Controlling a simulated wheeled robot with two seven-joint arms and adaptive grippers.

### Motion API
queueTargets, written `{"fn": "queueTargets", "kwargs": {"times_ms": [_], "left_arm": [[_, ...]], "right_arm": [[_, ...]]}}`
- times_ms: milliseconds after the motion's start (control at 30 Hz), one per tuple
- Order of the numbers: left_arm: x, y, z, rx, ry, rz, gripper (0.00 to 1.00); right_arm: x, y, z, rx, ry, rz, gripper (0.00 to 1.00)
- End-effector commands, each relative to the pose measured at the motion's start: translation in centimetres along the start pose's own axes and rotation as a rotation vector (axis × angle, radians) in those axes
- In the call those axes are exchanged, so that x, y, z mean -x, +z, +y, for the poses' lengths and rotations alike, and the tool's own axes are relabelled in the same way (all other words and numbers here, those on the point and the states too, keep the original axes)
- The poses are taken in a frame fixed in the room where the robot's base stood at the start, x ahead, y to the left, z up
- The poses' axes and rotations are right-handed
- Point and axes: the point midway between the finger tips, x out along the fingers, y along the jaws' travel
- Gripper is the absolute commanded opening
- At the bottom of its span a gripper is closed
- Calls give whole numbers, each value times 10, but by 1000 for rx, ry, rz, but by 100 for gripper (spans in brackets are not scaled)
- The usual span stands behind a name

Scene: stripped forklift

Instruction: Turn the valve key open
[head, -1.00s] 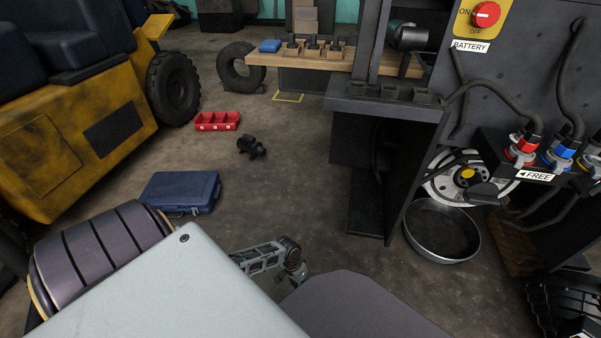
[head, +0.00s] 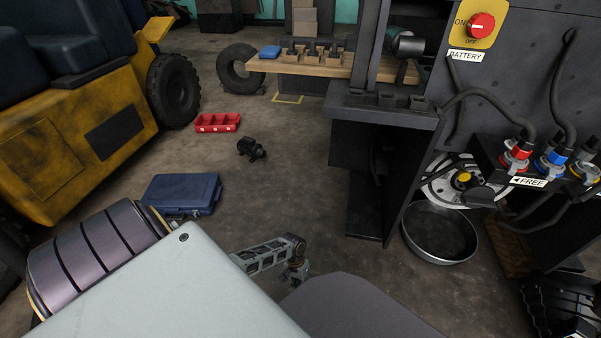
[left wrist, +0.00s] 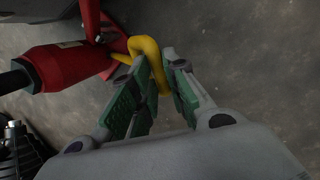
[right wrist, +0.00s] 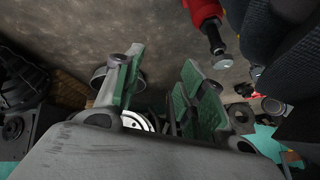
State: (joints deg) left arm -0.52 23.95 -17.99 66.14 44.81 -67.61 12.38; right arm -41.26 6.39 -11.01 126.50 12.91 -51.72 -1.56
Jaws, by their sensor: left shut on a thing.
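The valve key is most likely the bent yellow bar (left wrist: 146,47) in the left wrist view. It sits beside a red cylindrical body (left wrist: 65,68) with a black end. My left gripper (left wrist: 166,72) is shut on the yellow bar, with a green-padded finger on either side. The fingers hide part of the bar. My right gripper (right wrist: 157,72) is open, with nothing between its green-padded fingers. Neither pair of fingertips can be made out clearly in the head view, and the yellow bar does not show there.
A dark panel carries a red battery switch (head: 481,25). A round metal pan (head: 440,232) lies below it on the floor. A blue case (head: 181,192), a red tray (head: 217,122) and a tire (head: 240,70) are on the floor.

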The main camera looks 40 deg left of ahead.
Motion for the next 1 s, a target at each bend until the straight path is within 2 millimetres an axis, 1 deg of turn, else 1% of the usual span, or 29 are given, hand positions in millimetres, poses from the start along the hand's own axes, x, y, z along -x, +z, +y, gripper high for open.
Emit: {"fn": "queueTargets", "kwargs": {"times_ms": [33, 200, 467, 767, 867, 1000], "left_arm": [[1, 0, 0, 26, -1, -18, 0], [0, -2, -1, 110, 0, -78, 0], [-1, -4, -1, 240, 3, -168, 0], [-4, -6, -3, 395, 6, -277, 0], [-4, -7, -3, 448, 7, -314, 0], [-5, -8, -5, 525, 8, -369, 0]], "right_arm": [[6, -6, -1, 7, 3, -2, 40], [12, -10, -1, 18, 10, -21, 40], [14, -10, 0, 21, 13, -26, 40], [3, -7, 1, 11, 4, 6, 40], [-8, 5, 3, -2, -3, 15, 40], [-15, 8, 4, -3, -11, 28, 40]]}}
